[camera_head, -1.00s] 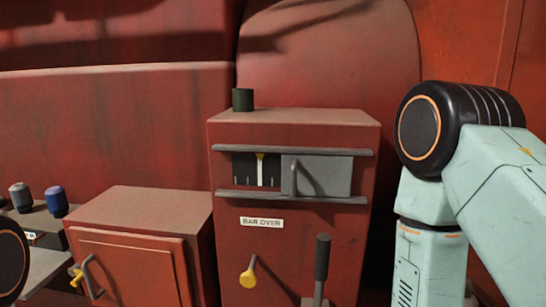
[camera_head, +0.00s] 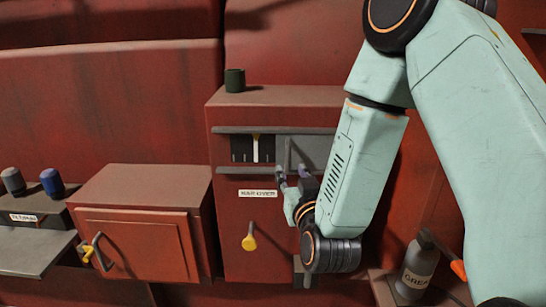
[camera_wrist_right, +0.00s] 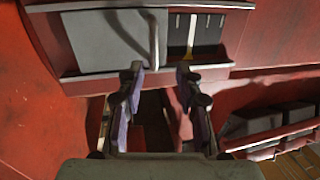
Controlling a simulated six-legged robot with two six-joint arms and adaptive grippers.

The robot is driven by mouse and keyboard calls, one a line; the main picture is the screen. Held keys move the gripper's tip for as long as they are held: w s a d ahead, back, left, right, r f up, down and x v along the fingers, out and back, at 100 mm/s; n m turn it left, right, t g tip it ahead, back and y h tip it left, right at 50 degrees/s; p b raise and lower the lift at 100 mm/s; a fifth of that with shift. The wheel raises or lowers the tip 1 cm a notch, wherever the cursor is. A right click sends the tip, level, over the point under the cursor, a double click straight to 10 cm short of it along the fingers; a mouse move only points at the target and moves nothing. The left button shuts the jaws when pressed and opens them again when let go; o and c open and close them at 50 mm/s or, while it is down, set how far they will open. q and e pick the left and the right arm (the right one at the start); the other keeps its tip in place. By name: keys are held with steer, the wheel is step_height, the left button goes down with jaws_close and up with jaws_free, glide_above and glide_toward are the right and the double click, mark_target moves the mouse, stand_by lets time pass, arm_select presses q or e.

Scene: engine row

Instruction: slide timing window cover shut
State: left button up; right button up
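The timing window cover is a grey plate (camera_head: 314,150) between two rails on the red cabinet. It stands at the right, leaving the dark window (camera_head: 252,148) with its pale pointer open at the left. My right gripper (camera_head: 292,172) is open at the lower rail, in front of the cover's left part. In the right wrist view the cover (camera_wrist_right: 95,40) is at the left and its upright handle (camera_wrist_right: 153,38) lies just beyond the open fingers (camera_wrist_right: 159,75), in line with the gap. I cannot tell whether they touch it. My left gripper is out of view.
Below are a BAR OVER label (camera_head: 258,193) and a yellow-tipped lever (camera_head: 249,242). A red box (camera_head: 140,225) with a handle stands at the left. A grease bottle (camera_head: 416,268) stands lower right. A dark green cylinder (camera_head: 235,80) sits on the cabinet.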

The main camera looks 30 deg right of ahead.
mark_target(289, 159)
steer(key=x, duration=0.2)
steer(key=p+x, duration=0.1)
steer(key=x, duration=0.4)
steer(key=shift+s+d+r, duration=0.15)
steer(key=shift+d+r, duration=0.05)
steer(key=shift+d, duration=0.15)
steer(key=shift+w+d+f, duration=0.1)
steer(key=shift+w+d, duration=0.25)
steer(key=shift+w, duration=0.2)
steer(key=shift+a, duration=0.1)
steer(key=shift+c, duration=0.3)
steer(key=shift+c, duration=0.8)
jaws_close()
